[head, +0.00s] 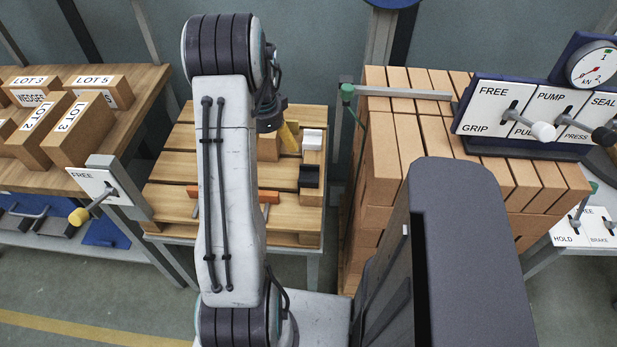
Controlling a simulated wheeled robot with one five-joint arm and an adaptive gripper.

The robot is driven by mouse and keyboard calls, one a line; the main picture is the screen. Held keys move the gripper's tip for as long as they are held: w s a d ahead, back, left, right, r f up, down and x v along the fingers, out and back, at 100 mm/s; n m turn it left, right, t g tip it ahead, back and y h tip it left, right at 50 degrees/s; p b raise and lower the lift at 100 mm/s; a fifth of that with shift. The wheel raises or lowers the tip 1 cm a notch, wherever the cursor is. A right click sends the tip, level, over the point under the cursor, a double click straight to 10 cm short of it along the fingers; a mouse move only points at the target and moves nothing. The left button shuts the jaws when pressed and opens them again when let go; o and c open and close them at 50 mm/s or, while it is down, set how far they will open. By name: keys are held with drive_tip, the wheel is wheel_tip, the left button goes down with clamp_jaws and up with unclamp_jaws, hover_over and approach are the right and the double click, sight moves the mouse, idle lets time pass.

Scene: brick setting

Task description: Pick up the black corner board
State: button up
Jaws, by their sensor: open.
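The black corner board (309,176) is a small dark piece on the right side of the wooden pallet top (229,228), in front of a white block (312,139). My gripper (274,118) is above the back part of the pallet, up and left of the black piece in the picture. It is partly hidden behind my arm. It is open and apart from the black piece.
An orange bar (268,197) lies on the pallet, partly behind my arm. A brick stack (395,150) with a lever panel (525,115) stands at right. A wooden table (135,105) with labelled LOT blocks (80,130) is at left. A FREE lever (95,205) stands at the pallet's left.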

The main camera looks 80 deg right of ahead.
sight(309, 178)
drive_tip(key=s+d+f+m, duration=0.1)
drive_tip(key=s+f, duration=0.1)
drive_tip(key=s, duration=0.1)
drive_tip(key=s+f+m, duration=0.2)
drive_tip(key=s, duration=0.1)
drive_tip(key=s+d+f+m, duration=0.1)
drive_tip(key=s+f, duration=0.2)
drive_tip(key=s, duration=0.1)
drive_tip(key=shift+d+m+y, duration=0.3)
drive_tip(key=shift+d+m, duration=0.05)
drive_tip(key=shift+m, duration=0.05)
drive_tip(key=shift+f+p, duration=0.8)
drive_tip(key=shift+f, duration=2.2)
clamp_jaws()
